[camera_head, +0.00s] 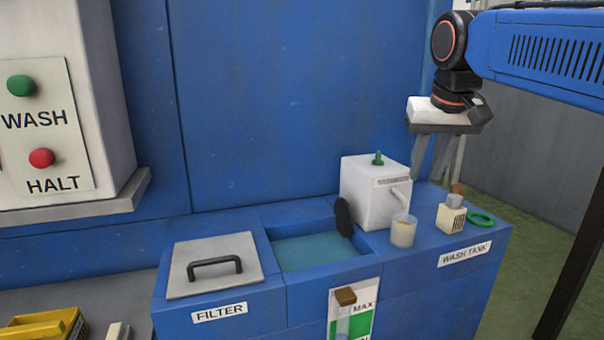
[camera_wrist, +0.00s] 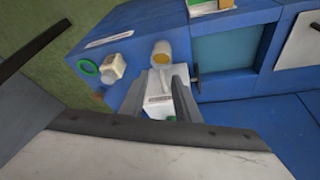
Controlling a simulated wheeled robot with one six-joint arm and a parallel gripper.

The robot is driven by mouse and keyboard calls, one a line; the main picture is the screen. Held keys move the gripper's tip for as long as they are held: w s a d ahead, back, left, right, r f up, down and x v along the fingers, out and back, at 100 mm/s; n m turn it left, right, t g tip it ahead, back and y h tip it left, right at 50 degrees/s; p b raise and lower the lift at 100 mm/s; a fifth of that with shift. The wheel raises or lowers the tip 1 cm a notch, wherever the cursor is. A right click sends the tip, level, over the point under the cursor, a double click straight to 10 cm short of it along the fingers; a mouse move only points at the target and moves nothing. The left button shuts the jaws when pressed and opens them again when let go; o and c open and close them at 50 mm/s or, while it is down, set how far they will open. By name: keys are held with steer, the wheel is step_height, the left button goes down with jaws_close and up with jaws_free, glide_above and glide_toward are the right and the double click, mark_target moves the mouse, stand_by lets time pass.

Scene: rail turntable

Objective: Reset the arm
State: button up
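My arm (camera_head: 540,50) reaches in from the upper right in the head view, and my gripper (camera_head: 427,172) points down from its end. The fingers are apart with nothing visible between them. In the wrist view my gripper (camera_wrist: 160,79) shows two spread grey fingers, with a white dispenser box (camera_wrist: 160,101) seen beyond and between them. In the head view this box (camera_head: 368,190), with a green knob on top, stands on the wash tank (camera_head: 420,264), left of and below the gripper. I cannot tell the exact height of the fingertips above the tank top.
A cup (camera_head: 403,232) stands by the box's spout. An open water basin (camera_head: 315,252) and a lidded filter (camera_head: 214,266) are left. A blue wall (camera_head: 270,100) rises behind.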

steer(key=s+d+f, duration=0.1)
steer(key=s+f, duration=0.9)
steer(key=f, duration=0.4)
steer(key=s+d+f+n, duration=0.1)
steer(key=s+d+f, duration=0.1)
steer(key=s+f, duration=0.9)
step_height(320, 180, down, 3)
